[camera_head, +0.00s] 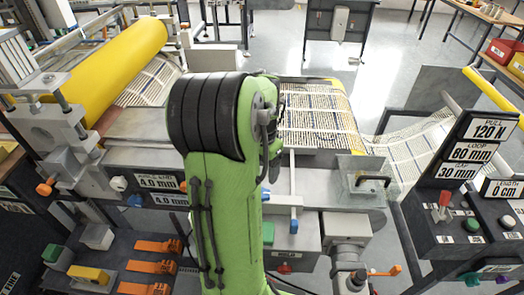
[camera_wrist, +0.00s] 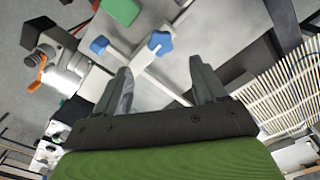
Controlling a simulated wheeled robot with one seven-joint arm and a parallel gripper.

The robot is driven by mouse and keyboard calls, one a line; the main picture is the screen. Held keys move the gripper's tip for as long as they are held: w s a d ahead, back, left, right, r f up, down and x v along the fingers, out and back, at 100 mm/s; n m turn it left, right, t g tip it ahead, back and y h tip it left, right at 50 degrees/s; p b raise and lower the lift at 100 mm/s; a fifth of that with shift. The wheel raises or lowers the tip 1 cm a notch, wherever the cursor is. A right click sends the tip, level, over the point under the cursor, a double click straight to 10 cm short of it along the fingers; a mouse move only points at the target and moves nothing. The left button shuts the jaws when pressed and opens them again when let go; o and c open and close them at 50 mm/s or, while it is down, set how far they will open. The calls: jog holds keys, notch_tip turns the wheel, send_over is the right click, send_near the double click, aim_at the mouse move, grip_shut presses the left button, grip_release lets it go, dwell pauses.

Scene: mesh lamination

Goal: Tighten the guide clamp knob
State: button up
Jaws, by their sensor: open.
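A blue star-shaped knob (camera_wrist: 160,42), which looks like the guide clamp knob, sits on a pale T-shaped guide bar (camera_wrist: 148,62) in the wrist view. No label on it can be read. My gripper (camera_wrist: 160,78) is open and empty, with its two grey fingers pointing toward the bar. The knob shows beyond the gap between the fingertips, apart from them. In the head view the pale guide bar (camera_head: 283,201) shows just right of my green arm.
A second blue knob (camera_wrist: 98,44) and a green block (camera_wrist: 121,10) lie near the bar. The slatted mesh web (camera_head: 318,115) runs behind it. A clear guard with a dark handle (camera_head: 373,180) and a control box (camera_head: 452,222) stand to the right.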

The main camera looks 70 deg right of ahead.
notch_tip(320, 180, up, 6)
jog(key=shift+f+p, duration=0.25)
jog(key=shift+p, duration=0.15)
jog(key=shift+w, duration=0.1)
